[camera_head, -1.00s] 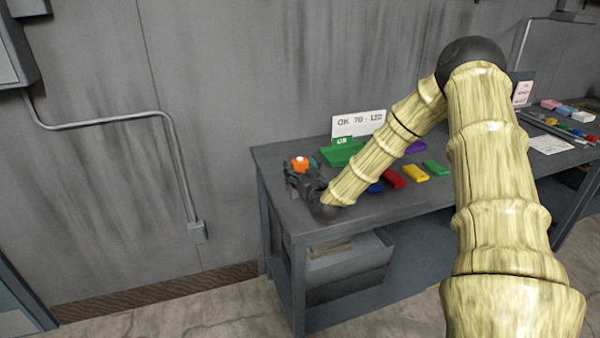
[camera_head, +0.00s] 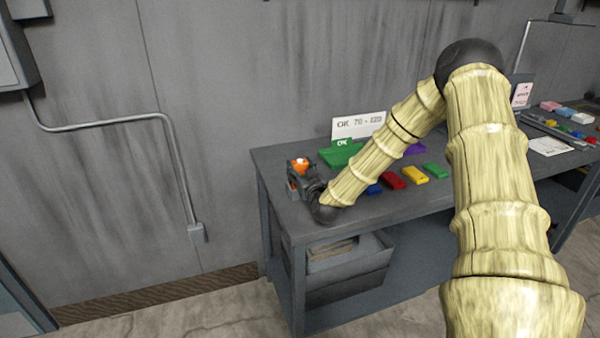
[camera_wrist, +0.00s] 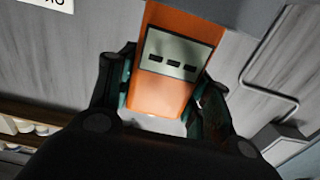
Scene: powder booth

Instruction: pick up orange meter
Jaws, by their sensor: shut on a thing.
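The orange meter (camera_wrist: 160,96) fills the middle of the wrist view, with a pale panel that bears three dark marks. My gripper (camera_wrist: 165,95) has one finger on each side of it and is shut on it. In the head view the orange meter (camera_head: 299,165) shows as a small orange shape at the left end of the table, with my gripper (camera_head: 300,178) around it. My gripper hides its lower part, so I cannot tell whether it touches the tabletop.
The grey table (camera_head: 280,160) carries a green tray (camera_head: 338,157), a white sign (camera_head: 358,125), and blue, red (camera_head: 394,181), yellow (camera_head: 416,174) and green (camera_head: 437,170) blocks right of my gripper. A grey bin (camera_head: 345,275) sits below. The wall stands behind.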

